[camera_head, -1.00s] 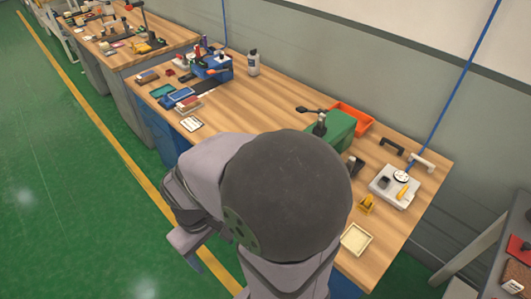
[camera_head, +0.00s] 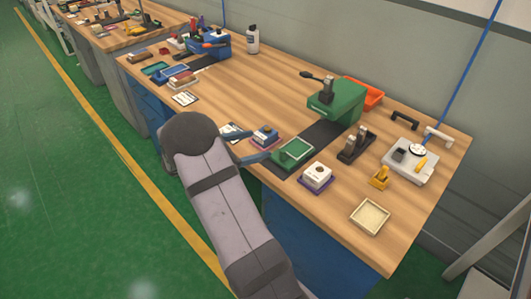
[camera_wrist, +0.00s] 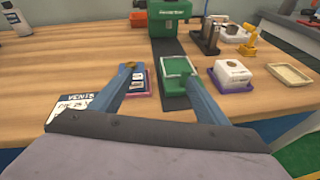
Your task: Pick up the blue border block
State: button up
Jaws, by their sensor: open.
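A small block with a blue border (camera_head: 265,134) sits on a purple-pink base on the workbench, just left of a green tray (camera_head: 294,151). In the wrist view the blue-bordered block (camera_wrist: 138,83) is partly hidden behind my left finger. My gripper (camera_head: 259,146) is open and empty, its two blue fingers reaching over the bench's front edge near the block. In the wrist view my gripper (camera_wrist: 158,76) has its fingers spread, with the block and part of the green tray (camera_wrist: 176,67) showing between them. I cannot tell whether a finger touches anything.
A white block on a purple base (camera_head: 317,177) stands right of the green tray. A green machine (camera_head: 335,99) stands behind it on a black strip. A printed card (camera_head: 232,131) lies left of the blue-bordered block. Bare bench lies farther left.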

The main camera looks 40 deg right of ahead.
aim_at(266, 132)
jog(key=w+d+f+n+h+b, duration=0.1)
jog(key=w+d+f+t+b, duration=0.1)
jog(key=w, duration=0.1)
jog(key=w+d+f+n+h+b, duration=0.1)
jog(key=shift+w+f+n+t+h, duration=0.2)
jog(key=shift+f+n+t+h, duration=0.1)
jog(key=shift+f, duration=0.1)
jog(key=shift+w+d+n, duration=0.2)
jog(key=shift+w+n, duration=0.1)
jog(key=shift+w, duration=0.1)
jog(key=shift+d, duration=0.8)
jog(key=shift+d+f+p, duration=0.15)
jog(key=shift+d+p, duration=0.25)
jog(key=shift+d, duration=1)
jog(key=shift+d+f+p, duration=0.15)
jog(key=shift+d+p, duration=0.2)
jog(key=shift+d, duration=1.05)
jog(key=c, duration=1.2)
